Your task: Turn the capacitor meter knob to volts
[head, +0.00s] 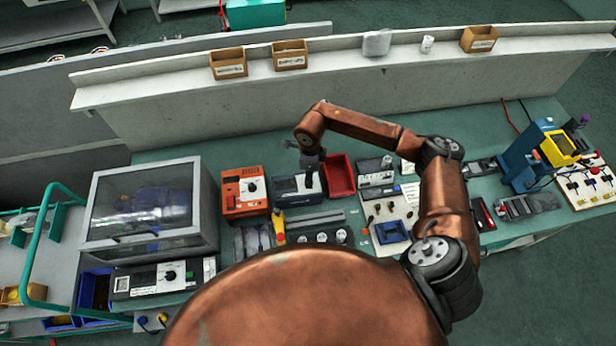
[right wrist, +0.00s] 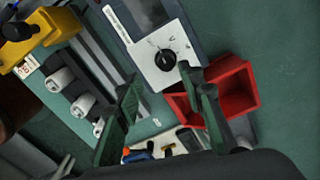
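A dark-cased meter (head: 291,189) stands on the green bench, left of a red bin; I take it for the capacitor meter. In the right wrist view its white panel (right wrist: 142,55) carries a black round knob (right wrist: 165,60) with markings around it, one like a V. The knob's exact setting is too small to tell. My right gripper (head: 312,168) is over the meter in the head view. In the right wrist view its fingers (right wrist: 158,82) are apart and empty, with the knob just beyond and between the tips; contact is not visible. My left gripper is not in view.
The red bin (head: 340,176) stands close on the right of the meter. An orange meter (head: 244,191) with its own knob is on the left. A yellow-and-red item (head: 279,226) and several small parts lie in front. A clear-windowed cabinet (head: 150,210) stands farther left.

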